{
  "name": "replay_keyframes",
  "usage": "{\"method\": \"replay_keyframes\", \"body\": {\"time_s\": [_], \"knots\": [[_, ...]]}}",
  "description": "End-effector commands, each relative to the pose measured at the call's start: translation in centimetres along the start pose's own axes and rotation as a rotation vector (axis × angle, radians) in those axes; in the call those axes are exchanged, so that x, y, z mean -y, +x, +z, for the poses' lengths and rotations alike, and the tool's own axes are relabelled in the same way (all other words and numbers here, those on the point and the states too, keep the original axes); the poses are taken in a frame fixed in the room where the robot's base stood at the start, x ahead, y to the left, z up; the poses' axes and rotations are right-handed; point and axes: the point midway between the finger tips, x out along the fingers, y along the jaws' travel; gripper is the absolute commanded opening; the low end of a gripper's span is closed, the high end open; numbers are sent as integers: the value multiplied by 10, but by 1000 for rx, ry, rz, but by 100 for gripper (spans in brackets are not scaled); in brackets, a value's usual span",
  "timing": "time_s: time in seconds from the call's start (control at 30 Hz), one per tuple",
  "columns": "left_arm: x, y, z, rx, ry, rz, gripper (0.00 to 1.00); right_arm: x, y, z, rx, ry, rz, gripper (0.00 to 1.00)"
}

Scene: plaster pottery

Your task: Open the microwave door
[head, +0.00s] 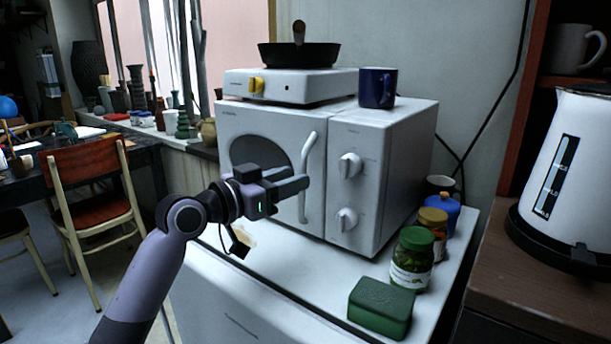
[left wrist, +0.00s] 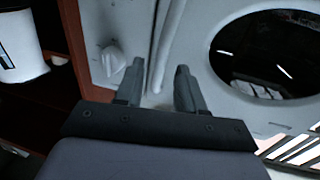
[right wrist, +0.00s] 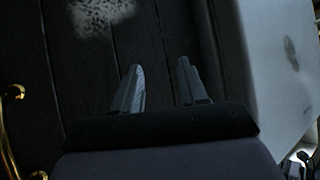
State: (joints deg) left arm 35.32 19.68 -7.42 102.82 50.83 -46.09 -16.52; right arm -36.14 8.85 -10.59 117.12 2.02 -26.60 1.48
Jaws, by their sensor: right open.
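The white microwave (head: 385,150) stands on a white cabinet top, its door (head: 245,125) shut. The door has a dark oval window and a curved white vertical handle (head: 306,165) at its right edge. My left gripper (head: 298,184) is in front of the door at the handle. In the left wrist view my left gripper (left wrist: 158,80) has its fingers apart, and the handle (left wrist: 166,45) lines up with the gap between them. I cannot tell whether they touch it. My right gripper (right wrist: 160,75) is open and empty over dark boards, outside the head view.
A hotplate (head: 290,84) with a black pan (head: 298,55) and a blue mug (head: 377,88) stand on the microwave. A kettle (head: 568,180) stands right. Chairs (head: 90,185) are at left.

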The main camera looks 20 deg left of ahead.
Motion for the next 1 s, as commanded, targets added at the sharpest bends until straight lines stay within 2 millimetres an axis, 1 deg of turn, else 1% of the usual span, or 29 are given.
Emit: {"method": "replay_keyframes", "body": {"time_s": [0.03, 0.1, 0.3, 0.43, 0.67, 0.7, 0.77, 0.8, 1.0], "knots": [[0, 8, -1, -1, -2, 1, 38, 0, 0, 0, 0, 0, 0, 43], [-1, 17, 0, 0, -2, 2, 38, 0, 0, 0, 0, 0, 0, 43], [0, 34, 0, 1, -2, 0, 38, 0, -1, 1, 3, 0, 0, 43], [0, 38, 0, 0, 1, 0, 38, 1, -2, 3, 7, 1, -1, 43], [0, 38, 1, 1, 1, 0, 38, 1, -2, 4, 8, 4, 0, 43], [0, 38, 1, 1, 1, 0, 32, 1, -2, 4, 8, 5, 0, 43], [0, 38, 1, 1, 1, 0, 12, 1, -2, 4, 7, 5, 0, 43], [0, 38, 1, 1, 1, 0, 0, 2, -2, 4, 7, 6, 0, 43], [0, 38, 1, 1, 0, 1, 0, 1, -2, 4, 6, 6, 0, 43]]}}
